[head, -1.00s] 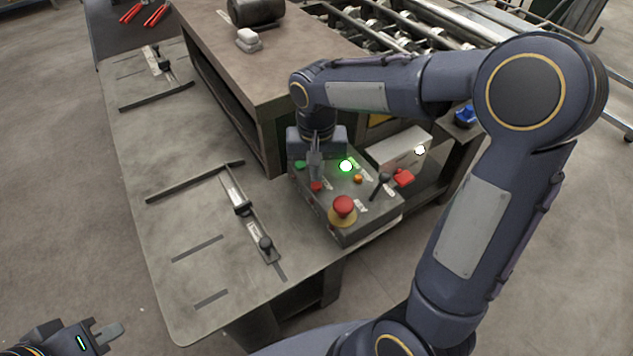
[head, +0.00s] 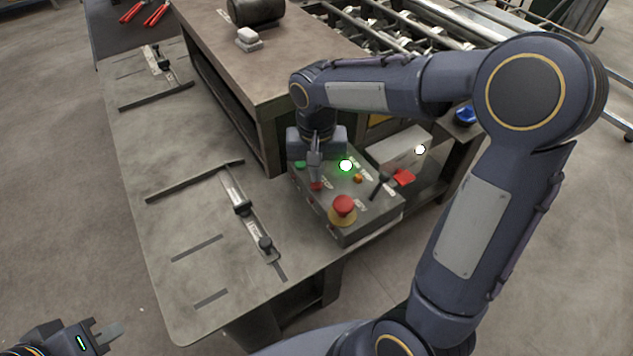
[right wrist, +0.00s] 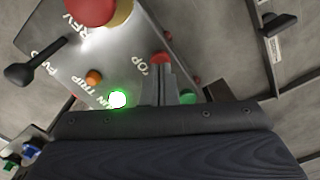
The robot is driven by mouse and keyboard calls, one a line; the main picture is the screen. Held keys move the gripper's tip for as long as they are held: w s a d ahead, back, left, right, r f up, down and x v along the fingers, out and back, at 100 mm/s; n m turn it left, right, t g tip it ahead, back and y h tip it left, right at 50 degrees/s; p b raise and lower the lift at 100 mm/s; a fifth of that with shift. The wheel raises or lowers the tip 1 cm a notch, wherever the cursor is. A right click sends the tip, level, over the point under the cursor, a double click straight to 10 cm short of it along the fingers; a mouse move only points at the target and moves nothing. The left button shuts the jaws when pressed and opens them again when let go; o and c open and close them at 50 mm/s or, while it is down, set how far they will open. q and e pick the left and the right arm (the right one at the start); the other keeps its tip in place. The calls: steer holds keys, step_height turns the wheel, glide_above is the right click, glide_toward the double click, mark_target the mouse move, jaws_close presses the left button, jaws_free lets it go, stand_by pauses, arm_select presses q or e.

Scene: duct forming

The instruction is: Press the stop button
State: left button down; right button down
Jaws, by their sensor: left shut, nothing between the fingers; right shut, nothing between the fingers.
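The control box (head: 362,222) stands at the table's near right corner. Its small red stop button (head: 317,187) lies right at the tips of my right gripper (head: 315,178), which points down with shut, empty fingers. In the right wrist view the stop button (right wrist: 160,57) shows just beyond the fingertips (right wrist: 162,68), beside a partly hidden label reading "TOP". I cannot tell whether the tips touch the button. My left gripper (head: 110,334) is shut and empty at the lower left, far from the box.
Close by on the box are a lit green lamp (head: 346,165), a green button (head: 300,165), an orange lamp (head: 358,179), a black lever (head: 380,186) and a large red mushroom button (head: 343,205) on yellow. A raised bench (head: 262,85) stands behind. The left table is mostly clear.

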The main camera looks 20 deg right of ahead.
mark_target(319, 185)
steer(key=shift+f+b, duration=0.6)
steer(key=shift+f, duration=0.3)
steer(key=shift+r, duration=0.15)
steer(key=shift+r+p, duration=2.95)
steer(key=shift+r, duration=0.5)
steer(key=shift+s+d+r, duration=0.15)
steer(key=shift+s, duration=0.1)
steer(key=s+r+n+t+y, duration=0.1)
steer(key=s+t+y, duration=0.1)
steer(key=s, duration=0.7)
steer(key=s+r+n+t+y, duration=0.1)
steer(key=s+r+t, duration=0.1)
steer(key=s, duration=0.7)
steer(key=shift+s+n+t+y, duration=0.2)
steer(key=shift+n+t+y, duration=0.15)
steer(key=shift+t, duration=0.45)
